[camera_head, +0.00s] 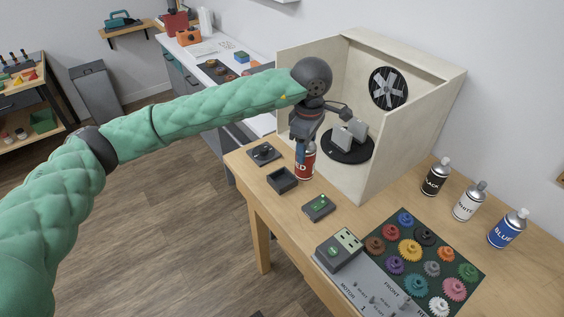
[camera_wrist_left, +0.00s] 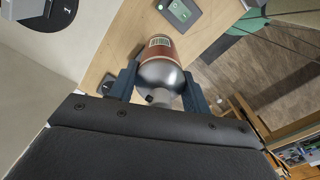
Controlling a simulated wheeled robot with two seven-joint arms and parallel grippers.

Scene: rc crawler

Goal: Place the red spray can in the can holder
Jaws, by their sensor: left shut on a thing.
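The red spray can (camera_head: 306,164) is upright in my left gripper (camera_head: 305,146), in front of the booth's open side. In the left wrist view the can (camera_wrist_left: 159,72) sits between the two fingers of the left gripper (camera_wrist_left: 160,84), its silver shoulder and nozzle toward the camera. I cannot tell whether its base touches the table. A dark, square, open-topped box (camera_head: 282,181), which looks like the can holder, stands on the table to the left of and nearer than the can. It looks empty. My right gripper is not in view.
The pale booth (camera_head: 393,150) with a fan and a black turntable (camera_head: 347,146) stands behind the can. A dark pad (camera_head: 263,153) and a green-button box (camera_head: 319,207) flank the holder. Black (camera_head: 435,179), white (camera_head: 468,203) and blue (camera_head: 507,230) cans stand right, beyond a gear mat (camera_head: 475,272).

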